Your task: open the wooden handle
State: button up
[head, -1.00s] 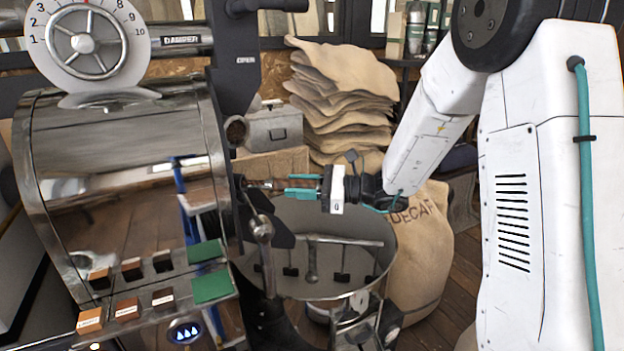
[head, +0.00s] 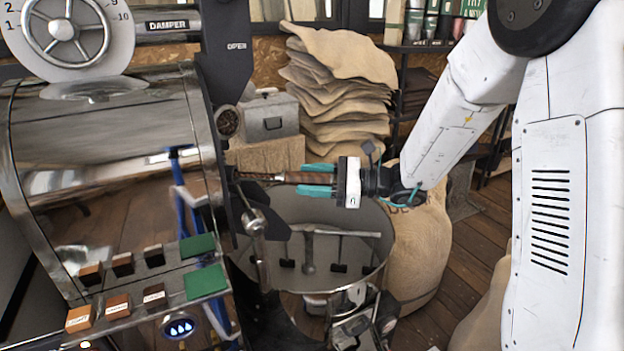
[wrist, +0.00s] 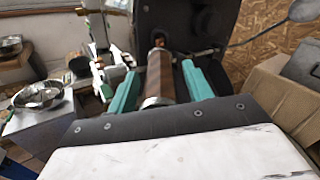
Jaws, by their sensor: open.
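The wooden handle (head: 262,177) is a brown bar with a metal collar. It sticks out to the right from the dark front plate of the roaster, above the round cooling pan. It also shows in the wrist view (wrist: 160,78), pointing from the dark plate back toward my gripper. My gripper (head: 302,179) has teal fingers, open, one on each side of the handle's outer end. In the wrist view my gripper (wrist: 160,72) has the handle between its fingers, with narrow gaps beside it. The handle's near end is partly hidden by the gripper body.
The shiny roaster drum (head: 110,180) stands at left, with a damper dial (head: 66,38) above. The cooling pan (head: 330,285) with stirring arms lies below my gripper. Stacked sacks (head: 338,90), a grey metal box (head: 270,117) and a full sack (head: 420,250) stand behind. Wooden floor is clear at right.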

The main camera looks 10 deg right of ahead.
jog(key=v, duration=0.7)
jog(key=shift+s+d, duration=0.15)
jog(key=shift+d, duration=0.2)
jog(key=shift+c, duration=0.3)
jog(key=shift+d, duration=0.15)
jog(key=c, duration=0.5)
jog(key=d, duration=0.3)
jog(key=d+m+t, duration=0.1)
jog(key=d, duration=0.1)
jog(key=d+t, duration=0.1)
jog(key=d, duration=0.2)
jog(key=shift+s+d+f+m+h, duration=0.15)
jog(key=shift+s+d+m+h, duration=0.15)
jog(key=shift+s+m+h, duration=0.1)
grip_shut()
jog(key=s+d+m+g, duration=0.1)
jog(key=s+d+g, duration=0.1)
jog(key=s+d, duration=0.2)
jog(key=r+x, duration=0.1)
jog(key=x, duration=1.2)
jog(key=shift+a+y, duration=0.35)
jog(key=shift+y, duration=0.05)
